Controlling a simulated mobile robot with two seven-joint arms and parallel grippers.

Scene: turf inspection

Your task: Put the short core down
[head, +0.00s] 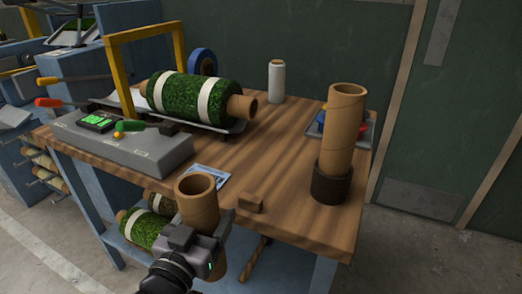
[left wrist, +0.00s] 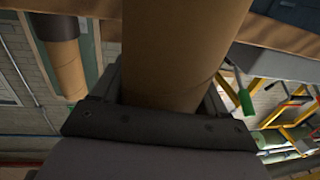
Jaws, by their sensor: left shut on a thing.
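The short core (head: 197,203), an open brown cardboard tube, is upright in my left gripper (head: 204,234), in front of the table's near edge. In the left wrist view the core (left wrist: 185,50) runs up between the jaws, which are shut around it. In the head view the gripper hides part of its lower half. A taller cardboard core (head: 345,125) stands upright in a dark round holder (head: 331,184) at the right of the wooden table (head: 285,165). My right gripper is not in view.
A grey box (head: 140,152) takes the left front. A strapped turf roll (head: 180,98) lies behind it. A white roll (head: 276,82) stands at the back. The table's middle is clear.

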